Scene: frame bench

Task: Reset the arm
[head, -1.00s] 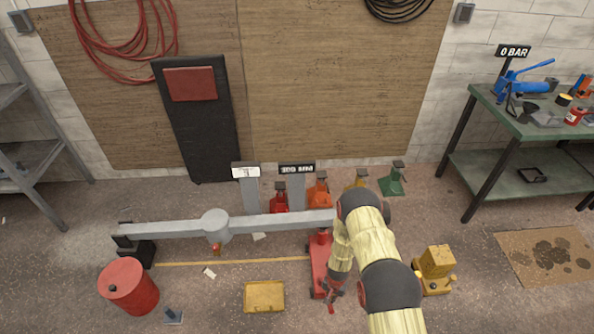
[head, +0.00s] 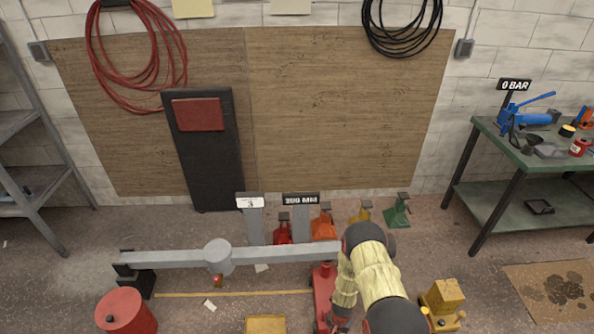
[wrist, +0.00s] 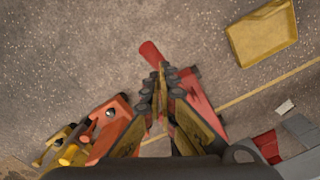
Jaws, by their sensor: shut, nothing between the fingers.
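My gripper (wrist: 167,82) is shut and empty in the wrist view, its two dark fingertips together. It hangs above a red floor jack (wrist: 203,98), whose red handle end (wrist: 150,50) shows just beyond the fingertips. I cannot tell whether the fingers touch the jack. In the head view my arm reaches down over the right end of the grey beam, beside the red jack (head: 322,288). My gripper there is low and partly cut by the bottom edge.
The grey beam (head: 170,258) spans left of my arm. Several coloured jacks, including a green one (head: 397,212), stand behind. A green bench (head: 520,150) stands right.

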